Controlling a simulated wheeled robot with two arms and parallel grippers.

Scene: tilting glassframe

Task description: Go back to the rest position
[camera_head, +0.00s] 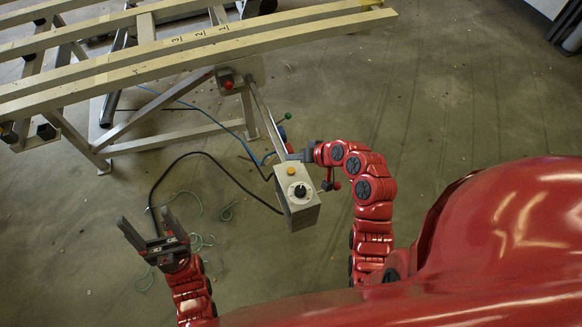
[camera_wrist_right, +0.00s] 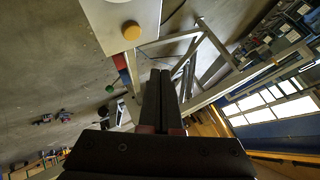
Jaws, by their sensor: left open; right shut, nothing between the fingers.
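My left gripper (camera_head: 148,234) is open and empty above the concrete floor at the lower left of the head view. My right arm reaches up to the grey control box (camera_head: 300,207), which has a black knob and an orange button. My right gripper (camera_head: 292,156) is just behind the box in the head view, its fingers partly hidden. In the right wrist view my right gripper (camera_wrist_right: 164,74) is shut with nothing between its fingers. The box (camera_wrist_right: 101,22) shows at the top left there, with its orange button, apart from the fingers.
The frame's long pale beams (camera_head: 190,55) cross the upper left, on grey metal legs (camera_head: 175,137). A black cable (camera_head: 226,170) runs from the box to the floor. Green string (camera_head: 190,196) lies near my left gripper.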

